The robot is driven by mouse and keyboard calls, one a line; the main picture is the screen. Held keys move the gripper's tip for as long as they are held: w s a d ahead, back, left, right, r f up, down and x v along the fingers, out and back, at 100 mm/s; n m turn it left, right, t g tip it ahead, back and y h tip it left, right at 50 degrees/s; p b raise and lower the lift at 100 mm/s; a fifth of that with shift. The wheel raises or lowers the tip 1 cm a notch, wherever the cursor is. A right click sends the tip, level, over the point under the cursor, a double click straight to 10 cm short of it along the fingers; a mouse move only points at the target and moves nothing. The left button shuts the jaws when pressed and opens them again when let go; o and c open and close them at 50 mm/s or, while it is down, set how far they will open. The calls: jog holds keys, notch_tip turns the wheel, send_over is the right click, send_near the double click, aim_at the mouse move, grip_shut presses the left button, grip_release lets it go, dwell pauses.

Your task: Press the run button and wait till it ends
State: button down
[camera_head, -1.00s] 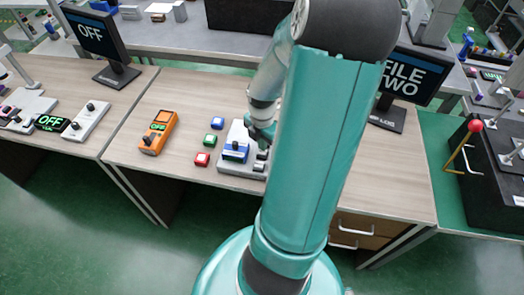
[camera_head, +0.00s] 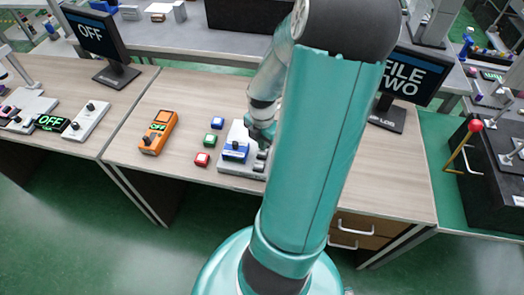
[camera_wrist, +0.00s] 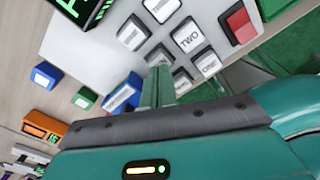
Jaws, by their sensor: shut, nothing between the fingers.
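A pale grey panel (camera_head: 228,169) with several buttons lies on the wooden desk, partly hidden by my arm. In the wrist view the panel (camera_wrist: 95,48) carries white-capped buttons, among them one marked TWO (camera_wrist: 187,35) and one marked ONE (camera_wrist: 205,65), and a red button (camera_wrist: 238,24). I cannot read a RUN label on any button. My gripper (camera_wrist: 158,72) is shut and empty, its fingertips close to the unlabelled-looking caps beside TWO. I cannot tell whether it touches one. In the head view my gripper (camera_head: 262,132) is over the panel.
Loose blue (camera_head: 217,123), green (camera_head: 210,138) and red (camera_head: 202,159) buttons sit left of the panel. An orange handheld device (camera_head: 158,132) lies further left. A monitor (camera_head: 415,77) reads FILE TWO; another monitor (camera_head: 95,36) reads OFF.

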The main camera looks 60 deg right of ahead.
jog(key=shift+f, duration=0.95)
dwell(0.3)
notch_tip(320, 180, up, 8)
dwell(1.0)
dwell(0.4)
